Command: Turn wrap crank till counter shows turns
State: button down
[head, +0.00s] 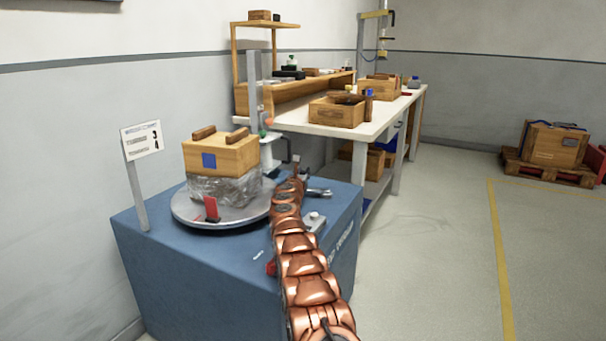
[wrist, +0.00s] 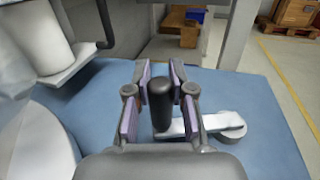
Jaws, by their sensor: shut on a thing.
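My gripper (wrist: 161,82) has its purple-padded fingers on both sides of the black upright crank handle (wrist: 161,105) and is shut on it. The pale crank arm (wrist: 205,123) runs right from the handle to a round grey hub (wrist: 229,132) on the blue cabinet top. In the head view my copper arm hides the handle. The turntable (head: 190,213) carries a wooden box (head: 221,156) above a load wrapped in clear film (head: 222,190). A red marker (head: 211,208) stands at its front edge. A white sign (head: 142,138) stands at the left; its print is too small to read.
The blue cabinet (head: 200,275) bears all this. A white film roll (wrist: 35,35) stands left of my gripper in the wrist view. A white workbench (head: 385,118) with wooden boxes is behind. A crate on a pallet (head: 545,170) is far right. The floor at right is clear.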

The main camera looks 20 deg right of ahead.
jog(key=shift+w+a, duration=0.1)
jog(key=shift+a, duration=0.1)
jog(key=c, duration=1.1)
grip_release()
jog(key=shift+o, duration=0.6)
jog(key=shift+d, duration=0.2)
jog(key=shift+s+a, duration=0.2)
